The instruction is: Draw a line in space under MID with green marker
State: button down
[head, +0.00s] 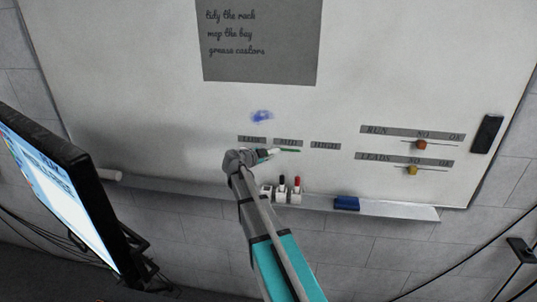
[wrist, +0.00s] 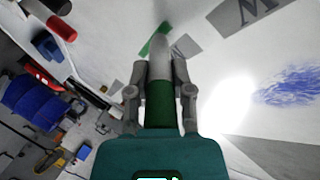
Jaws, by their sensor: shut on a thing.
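The whiteboard (head: 400,70) carries grey label strips LOW (head: 251,140), MID (head: 288,142) and HIGH (head: 325,146) in a row. My gripper (head: 264,156) is shut on the green marker (wrist: 160,105), just below and left of MID. The marker's green part lies between the fingers and its pale part points away toward the board. A short green line (head: 290,151) shows on the board just under MID; it also shows beside the marker's front end in the wrist view (wrist: 153,41). I cannot tell whether the tip touches the board.
A ledge (head: 400,208) under the board holds a black marker (head: 281,187), a red marker (head: 297,187) and a blue eraser (head: 346,203). A blue smudge (head: 262,116) sits above LOW. A monitor (head: 60,190) stands at left. A black block (head: 487,134) is at right.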

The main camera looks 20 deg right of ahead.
jog(key=shift+w+a, duration=0.35)
jog(key=shift+a, duration=0.15)
jog(key=shift+w+a, duration=0.1)
jog(key=shift+w+a, duration=0.25)
jog(key=shift+a, duration=0.25)
jog(key=shift+s, duration=0.15)
dwell(0.4)
jog(key=s+a, duration=0.5)
jog(key=s, duration=0.2)
dwell(0.7)
jog(key=shift+s+f, duration=0.1)
dwell(0.5)
